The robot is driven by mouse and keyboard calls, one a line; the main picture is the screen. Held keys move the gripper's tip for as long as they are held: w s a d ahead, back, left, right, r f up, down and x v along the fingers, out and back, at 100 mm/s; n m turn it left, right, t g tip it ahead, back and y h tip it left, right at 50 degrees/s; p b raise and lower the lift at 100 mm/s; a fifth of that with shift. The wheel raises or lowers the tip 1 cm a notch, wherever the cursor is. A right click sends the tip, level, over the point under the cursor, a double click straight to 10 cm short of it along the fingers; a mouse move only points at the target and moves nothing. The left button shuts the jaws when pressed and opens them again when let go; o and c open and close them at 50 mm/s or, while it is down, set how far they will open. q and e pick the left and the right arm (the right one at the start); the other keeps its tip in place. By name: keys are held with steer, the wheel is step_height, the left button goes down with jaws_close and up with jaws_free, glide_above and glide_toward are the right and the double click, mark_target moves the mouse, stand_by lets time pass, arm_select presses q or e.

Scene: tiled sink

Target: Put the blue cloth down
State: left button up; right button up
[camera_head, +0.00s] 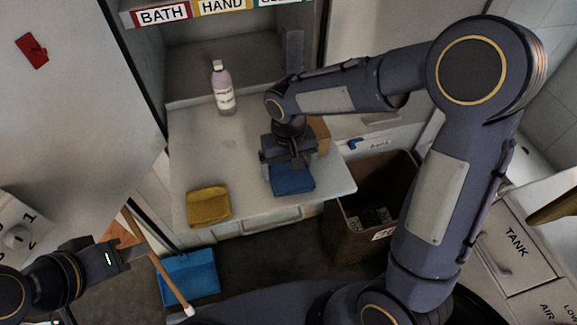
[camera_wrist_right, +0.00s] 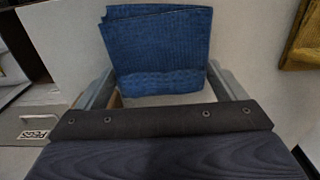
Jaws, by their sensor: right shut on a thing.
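The folded blue cloth (camera_head: 293,179) is at the front right of the pale counter (camera_head: 232,148). My right gripper (camera_head: 289,160) is over the cloth, pointing down, and is shut on it. In the right wrist view the blue cloth (camera_wrist_right: 160,45) lies between the two grey fingers of my right gripper (camera_wrist_right: 160,72). I cannot tell whether the cloth touches the counter. My left gripper (camera_head: 128,253) is at the lower left, away from the counter; its fingers are too unclear to read.
A folded yellow cloth (camera_head: 208,206) lies on the counter's front left. A pale purple bottle (camera_head: 223,92) stands further back. A brown box (camera_head: 320,134) is behind my right gripper. A brown bin (camera_head: 347,215) and a blue dustpan (camera_head: 190,277) are below. The counter's middle is clear.

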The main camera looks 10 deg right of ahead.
mark_target(288, 168)
steer(key=shift+f, duration=0.6)
steer(key=shift+f, duration=0.1)
steer(key=shift+f, duration=0.2)
steer(key=o, duration=0.7)
steer(key=shift+r, duration=0.1)
steer(key=shift+r, duration=0.1)
step_height(288, 168, up, 12)
steer(key=s+d+t+y, duration=0.1)
steer(key=s+d+t, duration=0.1)
steer(key=s, duration=0.4)
steer(key=s+d+m+t+y, duration=0.1)
steer(key=s+d, duration=0.3)
steer(key=s, duration=0.2)
steer(key=s+d+m+t+y, duration=0.1)
steer(key=s+d+t, duration=0.1)
steer(key=s, duration=0.4)
steer(key=shift+s+d+t+y, duration=0.1)
steer(key=shift+d+t+y, duration=0.25)
steer(key=shift+d, duration=0.3)
